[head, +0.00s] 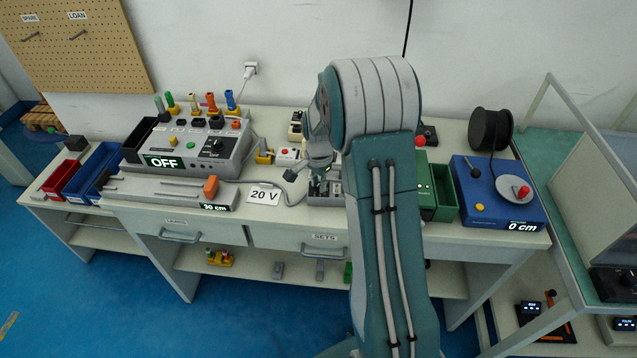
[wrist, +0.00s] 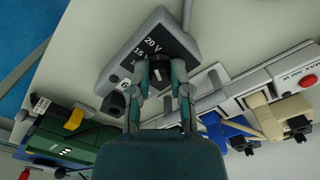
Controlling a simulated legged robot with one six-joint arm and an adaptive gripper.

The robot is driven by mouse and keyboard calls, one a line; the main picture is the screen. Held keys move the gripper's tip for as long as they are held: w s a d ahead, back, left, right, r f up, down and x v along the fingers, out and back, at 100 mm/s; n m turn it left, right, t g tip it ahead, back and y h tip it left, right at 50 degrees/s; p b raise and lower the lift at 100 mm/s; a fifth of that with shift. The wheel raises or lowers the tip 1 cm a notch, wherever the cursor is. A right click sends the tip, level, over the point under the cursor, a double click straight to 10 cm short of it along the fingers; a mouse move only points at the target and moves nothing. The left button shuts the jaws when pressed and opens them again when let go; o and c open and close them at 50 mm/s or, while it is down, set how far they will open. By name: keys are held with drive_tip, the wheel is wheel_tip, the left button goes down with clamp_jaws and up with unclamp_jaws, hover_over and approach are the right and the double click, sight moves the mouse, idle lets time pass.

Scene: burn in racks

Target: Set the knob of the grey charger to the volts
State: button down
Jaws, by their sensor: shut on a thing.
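The grey charger (wrist: 160,18) fills the upper middle of the wrist view. Its dark face carries white marks, among them 20 V, 15 and 6. My gripper (wrist: 163,78) is shut on the black knob (wrist: 168,64), with one finger on each side of it. Where the knob points is not clear. In the head view the charger (head: 325,200) sits on the bench, partly hidden by my arm, with my gripper (head: 318,182) down on it. A white card (head: 263,196) reading 20 V lies on the bench left of the charger.
A grey box (head: 190,150) showing OFF and a ruler-like device (head: 165,192) reading 30 cm stand to the left. A green box (head: 443,190) and a blue device (head: 497,195) reading 0 cm stand to the right. A grey cable runs left of the charger.

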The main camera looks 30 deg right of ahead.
drive_tip(key=shift+m, duration=0.4)
drive_tip(key=c, duration=0.5)
unclamp_jaws()
drive_tip(key=shift+c, duration=0.2)
drive_tip(key=shift+r, duration=0.1)
wheel_tip(320, 180, up, 12)
